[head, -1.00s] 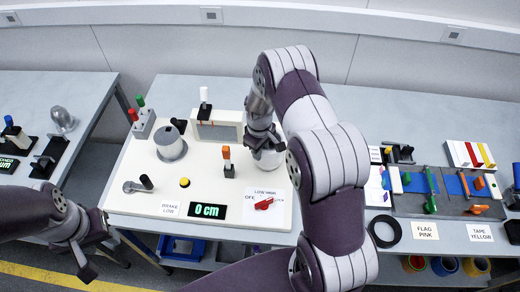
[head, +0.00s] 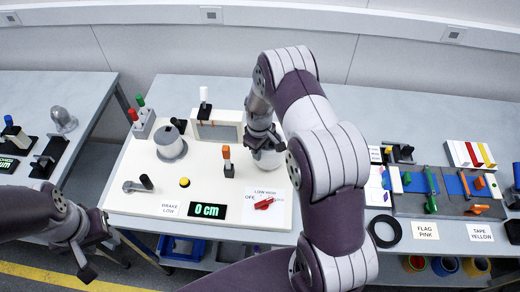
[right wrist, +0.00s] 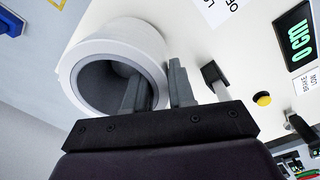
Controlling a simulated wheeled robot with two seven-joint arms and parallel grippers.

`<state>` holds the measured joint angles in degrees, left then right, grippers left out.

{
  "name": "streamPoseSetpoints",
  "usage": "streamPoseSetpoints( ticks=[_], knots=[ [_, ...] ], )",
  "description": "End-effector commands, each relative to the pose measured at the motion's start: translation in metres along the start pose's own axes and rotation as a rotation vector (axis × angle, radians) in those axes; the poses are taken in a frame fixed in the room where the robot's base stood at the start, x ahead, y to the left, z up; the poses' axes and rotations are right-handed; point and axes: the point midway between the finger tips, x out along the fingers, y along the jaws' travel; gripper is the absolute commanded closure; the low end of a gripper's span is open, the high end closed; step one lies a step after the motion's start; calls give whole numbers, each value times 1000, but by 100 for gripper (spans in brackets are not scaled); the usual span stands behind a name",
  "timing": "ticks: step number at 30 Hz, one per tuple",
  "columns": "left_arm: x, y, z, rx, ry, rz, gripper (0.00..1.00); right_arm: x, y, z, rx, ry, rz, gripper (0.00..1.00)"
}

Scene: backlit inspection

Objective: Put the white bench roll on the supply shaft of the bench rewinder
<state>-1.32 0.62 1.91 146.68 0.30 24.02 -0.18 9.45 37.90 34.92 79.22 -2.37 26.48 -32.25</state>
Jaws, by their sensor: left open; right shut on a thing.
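The white bench roll (head: 268,160) is under my right gripper (head: 262,138), over the right part of the white rewinder panel (head: 130,155). In the right wrist view the roll (right wrist: 120,38) shows its hollow dark core; one finger is inside the bore and the other outside, so my right gripper (right wrist: 158,82) is shut on its wall. I cannot tell whether the roll touches the panel. The supply shaft cannot be made out for certain. A grey drum (head: 171,147) stands on the panel's left part. My left gripper (head: 88,258) is open and empty, low at the left.
An orange-topped lever (head: 227,160), a crank (head: 138,186), a yellow button (head: 184,182), a "0 cm" display (head: 207,211) and a red switch (head: 264,203) are on the panel. A white-topped lever (head: 204,95) stands behind. Colored tools and a black ring (head: 385,231) lie right.

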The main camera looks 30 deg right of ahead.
Motion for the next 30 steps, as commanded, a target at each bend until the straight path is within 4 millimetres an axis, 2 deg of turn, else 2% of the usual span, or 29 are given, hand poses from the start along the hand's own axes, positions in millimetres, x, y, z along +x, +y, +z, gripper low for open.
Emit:
streamPoseSetpoints(
  ticks=[18, 30],
  knots=[
    [-24, 0, -3, 0, 0, 0, 56, -34, 1, -1, 0, 2, 1, 100],
    [-24, 0, -3, 0, 0, 0, 56, -34, 1, -1, 0, 2, 1, 100]
  ],
)
